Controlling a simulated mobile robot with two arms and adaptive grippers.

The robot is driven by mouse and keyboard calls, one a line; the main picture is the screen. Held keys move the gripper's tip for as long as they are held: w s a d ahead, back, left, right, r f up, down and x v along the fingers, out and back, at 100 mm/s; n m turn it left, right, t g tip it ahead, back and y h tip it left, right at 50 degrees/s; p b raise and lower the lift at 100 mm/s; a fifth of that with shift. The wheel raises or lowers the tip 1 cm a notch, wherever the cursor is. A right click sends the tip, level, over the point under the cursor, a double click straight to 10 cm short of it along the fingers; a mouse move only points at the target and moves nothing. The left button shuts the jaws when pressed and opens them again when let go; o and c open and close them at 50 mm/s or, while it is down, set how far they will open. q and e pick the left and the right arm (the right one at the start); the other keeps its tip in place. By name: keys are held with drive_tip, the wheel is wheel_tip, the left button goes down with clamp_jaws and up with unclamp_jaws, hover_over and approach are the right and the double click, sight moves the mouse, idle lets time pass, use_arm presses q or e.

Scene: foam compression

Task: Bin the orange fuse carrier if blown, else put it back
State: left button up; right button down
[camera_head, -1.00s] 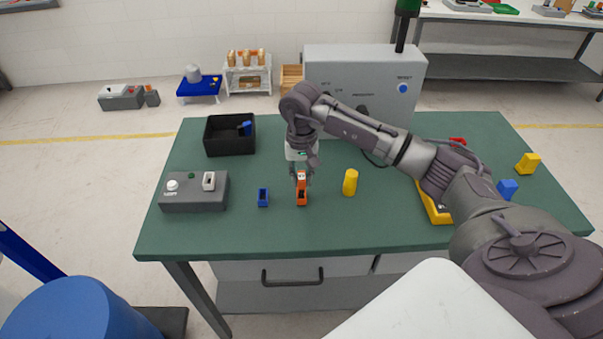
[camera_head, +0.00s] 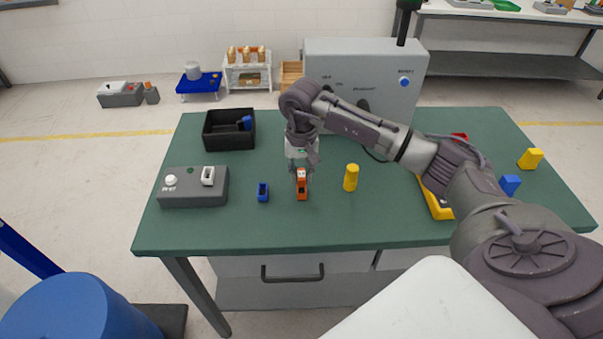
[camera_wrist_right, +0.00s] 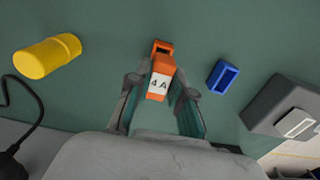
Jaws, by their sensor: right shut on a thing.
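The orange fuse carrier (camera_wrist_right: 158,82) has a white label reading "4 A" in the right wrist view. In the head view the carrier (camera_head: 301,176) is upright at the front middle of the table. My right gripper (camera_head: 300,170) is shut on it from above, with one finger on each side in the wrist view. An orange holder (camera_wrist_right: 162,46) with an opening shows right at the carrier; I cannot tell whether the carrier is seated in it or just above it. The black bin (camera_head: 208,143) at the back left holds a blue piece (camera_head: 245,123). My left gripper is not in view.
An empty blue holder (camera_head: 263,193) stands left of the carrier, a yellow cylinder (camera_head: 351,178) right of it. A grey tester (camera_head: 190,201) with a white slot (camera_head: 208,175) is at the left. A large grey cabinet (camera_head: 350,65) stands behind. Blue and yellow blocks lie right.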

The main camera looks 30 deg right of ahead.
sight(302, 174)
drive_tip(key=shift+f+b, duration=1.15)
drive_tip(key=shift+f, duration=0.15)
idle(0.5)
drive_tip(key=c, duration=1)
unclamp_jaws()
drive_tip(key=shift+o, duration=0.2)
drive_tip(key=shift+r, duration=0.15)
drive_tip(key=shift+r+p, duration=1.65)
drive_tip(key=shift+r, duration=1.25)
